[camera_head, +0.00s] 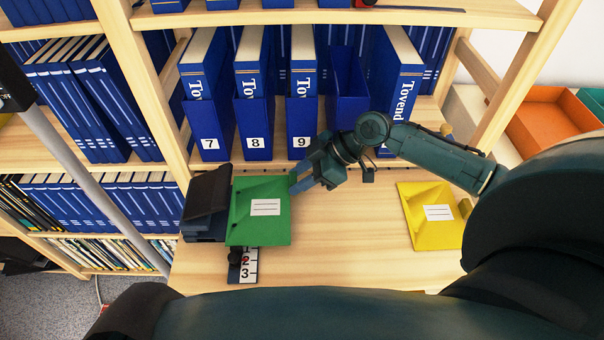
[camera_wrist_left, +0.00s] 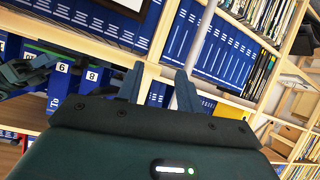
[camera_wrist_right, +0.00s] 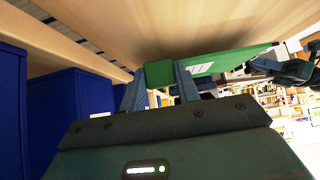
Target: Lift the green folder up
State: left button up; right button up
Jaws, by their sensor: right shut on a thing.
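The green folder (camera_head: 262,232) with a white label is in the head view, over the left part of the wooden desk surface (camera_head: 340,250). My right gripper (camera_head: 297,183) is shut on its upper right edge. The right wrist view shows the green folder (camera_wrist_right: 225,62) between the two fingers of my right gripper (camera_wrist_right: 160,86). A dark shadow shows on the wood beside it; I cannot tell the exact gap. My left gripper (camera_wrist_left: 158,82) is open and empty in the left wrist view, facing shelves of blue binders.
A black stacked object (camera_head: 207,200) stands directly left of the folder. A blue item numbered 2 and 3 (camera_head: 243,268) shows below it. A yellow folder (camera_head: 432,212) lies at right. Blue binders (camera_head: 255,125) stand behind. The desk between the folders is clear.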

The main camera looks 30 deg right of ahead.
jog(key=o, duration=1.1)
jog(key=shift+a, duration=0.1)
jog(key=shift+c, duration=0.2)
jog(key=v, duration=1.3)
jog(key=shift+r, duration=0.1)
